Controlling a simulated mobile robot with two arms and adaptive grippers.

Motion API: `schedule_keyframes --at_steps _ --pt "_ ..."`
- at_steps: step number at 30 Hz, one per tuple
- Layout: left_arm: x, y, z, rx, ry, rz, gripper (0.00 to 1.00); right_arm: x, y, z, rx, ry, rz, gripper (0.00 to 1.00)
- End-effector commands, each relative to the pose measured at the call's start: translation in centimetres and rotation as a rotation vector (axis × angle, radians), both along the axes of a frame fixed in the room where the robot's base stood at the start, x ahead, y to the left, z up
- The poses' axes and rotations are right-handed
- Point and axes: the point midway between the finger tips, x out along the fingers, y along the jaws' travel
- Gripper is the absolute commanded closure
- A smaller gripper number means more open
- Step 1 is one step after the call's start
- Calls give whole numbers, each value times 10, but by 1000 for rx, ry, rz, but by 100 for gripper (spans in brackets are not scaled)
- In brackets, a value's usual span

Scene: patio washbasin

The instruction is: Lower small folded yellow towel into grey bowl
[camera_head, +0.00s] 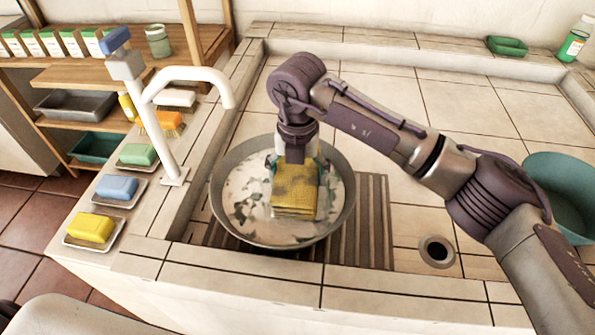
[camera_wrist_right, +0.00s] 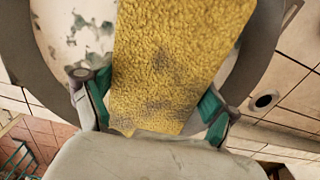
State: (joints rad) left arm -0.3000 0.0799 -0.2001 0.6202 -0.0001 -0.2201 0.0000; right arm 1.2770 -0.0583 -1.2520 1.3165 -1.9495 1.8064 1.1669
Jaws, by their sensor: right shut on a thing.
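The small folded yellow towel (camera_head: 295,189) has greyish stains and is over the inside of the grey bowl (camera_head: 223,191) in the head view. My right gripper (camera_head: 296,160) is shut on the towel from above. In the right wrist view the towel (camera_wrist_right: 175,60) fills the middle between the green-padded fingers of the gripper (camera_wrist_right: 150,105). The bowl's grey rim (camera_wrist_right: 262,62) curves behind it, and its inside is pale with dark worn patches. I cannot tell whether the towel touches the bowl's bottom. My left gripper is not in view.
The bowl stands on a slatted grate (camera_head: 372,215) in the tiled basin. A white tap (camera_head: 160,110) rises at the left, near soap dishes with yellow (camera_head: 90,228), blue (camera_head: 117,187) and green (camera_head: 137,154) bars. A drain hole (camera_head: 437,251) and a teal bucket (camera_head: 560,190) are at the right.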

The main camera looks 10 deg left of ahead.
Motion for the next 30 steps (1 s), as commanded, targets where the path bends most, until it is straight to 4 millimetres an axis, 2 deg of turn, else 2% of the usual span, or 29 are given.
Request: schedule_keyframes --at_steps 13,30 --pt "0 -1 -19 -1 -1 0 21 0 0 -25 1 0 0 50" --pt "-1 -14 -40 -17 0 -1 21 0 0 -53 0 1 0 50"
